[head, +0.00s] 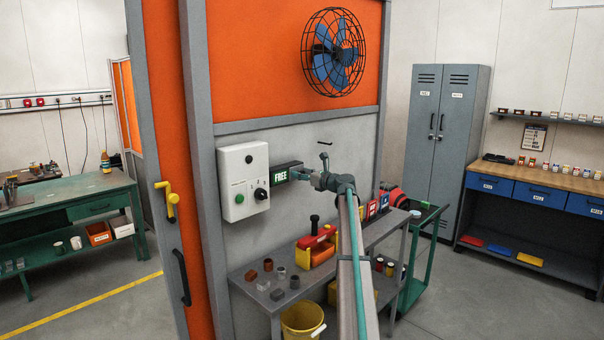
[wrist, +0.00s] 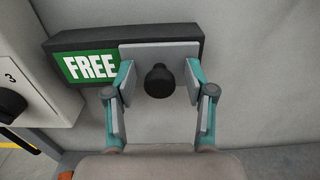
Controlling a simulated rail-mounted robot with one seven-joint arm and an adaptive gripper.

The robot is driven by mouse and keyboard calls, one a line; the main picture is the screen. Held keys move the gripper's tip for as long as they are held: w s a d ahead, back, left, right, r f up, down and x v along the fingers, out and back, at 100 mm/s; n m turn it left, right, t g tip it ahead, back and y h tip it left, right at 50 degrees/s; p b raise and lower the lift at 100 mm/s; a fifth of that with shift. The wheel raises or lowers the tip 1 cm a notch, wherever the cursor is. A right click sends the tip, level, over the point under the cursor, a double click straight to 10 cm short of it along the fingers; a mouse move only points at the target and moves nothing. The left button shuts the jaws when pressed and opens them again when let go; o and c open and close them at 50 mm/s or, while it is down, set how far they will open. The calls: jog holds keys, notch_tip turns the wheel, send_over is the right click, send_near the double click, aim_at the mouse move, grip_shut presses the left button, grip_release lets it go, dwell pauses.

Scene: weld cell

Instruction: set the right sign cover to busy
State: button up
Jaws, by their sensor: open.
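The sign (head: 279,177) is a dark bar on the wall to the right of the white control box. Its left part shows FREE in white on green, as the wrist view (wrist: 90,66) also shows. A grey sliding cover (wrist: 180,50) with a round black knob (wrist: 159,81) covers the right part, so what is under it is hidden. My gripper (head: 310,178) is at the right part of the sign. In the wrist view my gripper (wrist: 160,88) is open, with one finger on each side of the knob and gaps to both.
The white control box (head: 243,180) with a black dial stands close on the left of the sign. Below is a grey bench (head: 250,291) with small blocks and a red and yellow toolbox (head: 316,246). A caged fan (head: 333,52) hangs above.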

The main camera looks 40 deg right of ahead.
aim_at(279, 176)
grip_shut()
dwell(0.3)
jog(key=a, duration=0.3)
jog(key=s+a, duration=0.1)
jog(key=a, duration=0.2)
jog(key=a+p, duration=0.1)
jog(key=a, duration=0.2)
jog(key=shift+s, duration=0.15)
jog(key=shift+d+f, duration=0.1)
jog(key=shift+d, duration=0.05)
grip_release()
jog(key=shift+a, duration=0.2)
